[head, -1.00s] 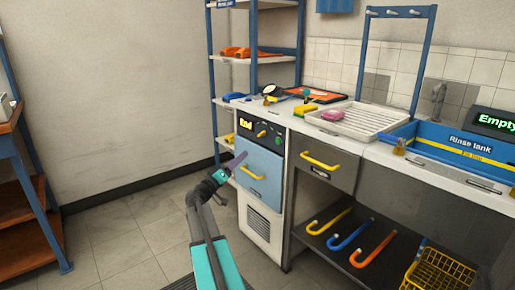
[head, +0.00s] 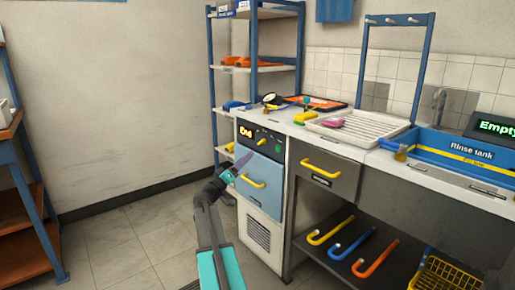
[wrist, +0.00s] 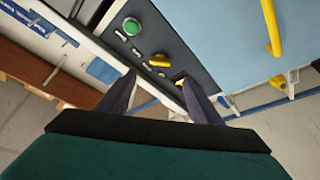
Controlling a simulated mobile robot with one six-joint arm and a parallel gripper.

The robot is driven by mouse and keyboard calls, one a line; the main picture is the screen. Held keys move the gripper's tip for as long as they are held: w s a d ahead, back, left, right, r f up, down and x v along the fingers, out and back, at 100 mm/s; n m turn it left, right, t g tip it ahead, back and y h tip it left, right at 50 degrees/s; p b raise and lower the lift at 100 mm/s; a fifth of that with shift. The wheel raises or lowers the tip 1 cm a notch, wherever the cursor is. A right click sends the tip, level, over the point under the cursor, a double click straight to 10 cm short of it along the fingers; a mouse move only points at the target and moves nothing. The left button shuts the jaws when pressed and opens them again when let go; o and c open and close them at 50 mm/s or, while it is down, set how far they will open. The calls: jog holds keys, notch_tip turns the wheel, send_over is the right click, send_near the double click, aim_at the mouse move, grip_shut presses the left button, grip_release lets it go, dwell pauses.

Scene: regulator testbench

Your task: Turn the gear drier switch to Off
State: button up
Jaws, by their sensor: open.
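The gear drier (head: 258,205) is a cabinet with a light blue front and a yellow handle (head: 253,182). Its black control panel (head: 270,135) has a display (head: 245,131) reading "End", a yellow switch knob (head: 262,142) and a green button (head: 279,149). In the wrist view, the knob (wrist: 159,60) shows just beyond and between my fingertips, with the green button (wrist: 132,26) further up left. My gripper (head: 248,158) is open and empty, in front of the panel's lower left. In the wrist view its two dark fingers (wrist: 160,77) are spread apart, with no visible contact with the knob.
A counter (head: 290,128) with a white drying rack (head: 350,128) and a rinse tank (head: 460,152) runs to the right. A blue shelf unit (head: 255,60) stands behind the drier. Several coloured hooks lie on the low shelf.

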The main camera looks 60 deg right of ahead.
aim_at(260, 143)
jog(key=b+x, duration=0.2)
jog(key=x, duration=0.9)
jog(key=shift+d, duration=0.1)
jog(key=c, duration=1.1)
jog(key=shift+o, duration=0.2)
